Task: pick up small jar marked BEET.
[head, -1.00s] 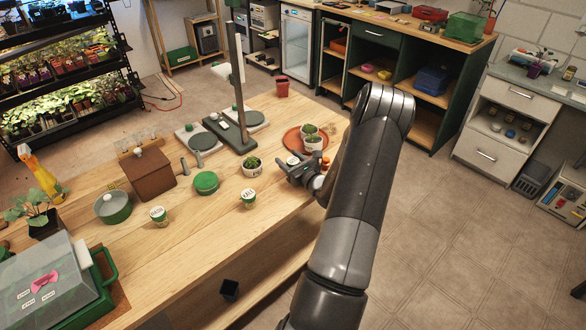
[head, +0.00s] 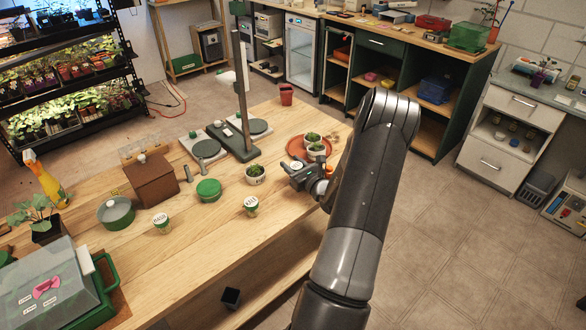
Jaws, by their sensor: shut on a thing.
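My gripper (head: 299,176) is near the table's right edge, in front of the terracotta saucer. It is shut on a small jar with a white lid (head: 297,165). The fingers hide most of this jar, and I cannot read its marking. I cannot tell whether it touches the table. Two other small green jars with white, lettered lids stand on the table: one left of my gripper (head: 251,206) and one farther left (head: 162,222). Their lettering is too small to read surely.
A potted seedling (head: 255,174) stands just left of my gripper. The terracotta saucer (head: 327,152) with small pots is right behind it. A balance with a post (head: 238,146), a green lid (head: 208,190) and a brown box (head: 152,184) stand farther left. The front tabletop is mostly clear.

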